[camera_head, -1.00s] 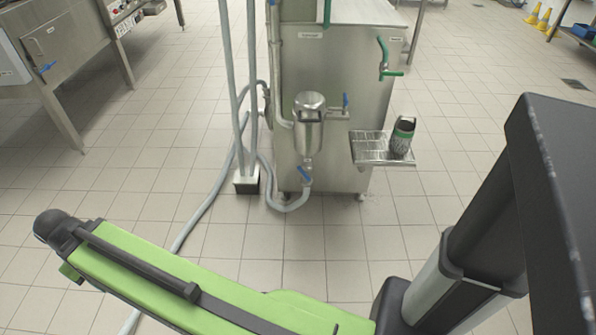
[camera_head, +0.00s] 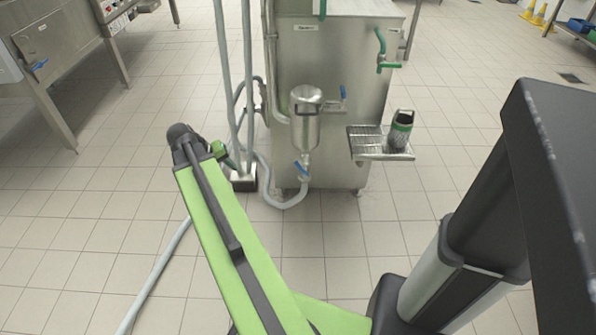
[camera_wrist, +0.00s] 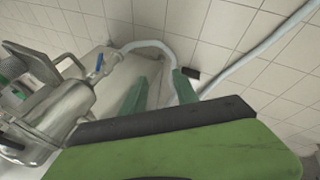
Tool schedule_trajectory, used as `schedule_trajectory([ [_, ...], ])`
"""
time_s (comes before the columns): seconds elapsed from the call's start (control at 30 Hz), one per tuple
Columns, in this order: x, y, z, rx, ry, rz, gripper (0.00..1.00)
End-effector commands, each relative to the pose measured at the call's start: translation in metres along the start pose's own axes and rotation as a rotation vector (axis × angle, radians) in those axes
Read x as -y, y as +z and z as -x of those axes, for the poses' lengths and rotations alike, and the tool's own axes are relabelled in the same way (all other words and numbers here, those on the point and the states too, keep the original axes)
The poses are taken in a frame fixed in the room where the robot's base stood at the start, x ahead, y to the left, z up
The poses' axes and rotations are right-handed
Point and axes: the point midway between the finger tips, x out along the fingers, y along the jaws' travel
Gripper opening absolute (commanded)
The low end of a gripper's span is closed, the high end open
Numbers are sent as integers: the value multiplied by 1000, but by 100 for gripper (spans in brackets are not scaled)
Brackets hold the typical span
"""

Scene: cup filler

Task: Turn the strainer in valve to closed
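The steel strainer vessel (camera_head: 305,120) hangs on the front of the steel machine (camera_head: 345,60). One blue valve handle (camera_head: 343,92) stands upright on the pipe right of the vessel. Another blue handle (camera_head: 300,168) sits tilted on the outlet below it. I cannot read which is the strainer in valve. In the wrist view the vessel (camera_wrist: 70,112) is at left, with the lower blue handle (camera_wrist: 99,62) beyond it. My gripper (camera_head: 222,153) is left of the machine, apart from both handles. Its green fingers (camera_wrist: 160,88) are spread and empty.
A grey hose (camera_head: 160,262) runs across the floor. Upright pipes (camera_head: 232,90) stand in a floor block (camera_head: 243,182) close to my gripper. A drip tray (camera_head: 370,146) holds a dark cup with a green band (camera_head: 400,130). A steel table (camera_head: 45,60) is at left.

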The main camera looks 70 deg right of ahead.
Motion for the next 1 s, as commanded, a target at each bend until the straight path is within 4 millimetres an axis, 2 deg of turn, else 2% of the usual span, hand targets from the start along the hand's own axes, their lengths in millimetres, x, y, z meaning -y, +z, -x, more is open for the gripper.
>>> schedule_trajectory([
  [0.03, -46, -4, -22, 8, 53, -72, 35],
  [0.1, -98, -4, -40, 11, 120, -145, 35],
  [0.2, -147, 0, -55, 16, 183, -211, 35],
  [0.23, -155, 1, -57, 16, 195, -223, 35],
  [0.33, -170, 3, -61, 17, 214, -241, 35],
  [0.47, -170, 4, -65, 17, 215, -242, 35],
  [0.57, -170, 5, -80, 18, 214, -241, 35],
  [1.0, -189, 10, -189, 17, 213, -240, 35],
])
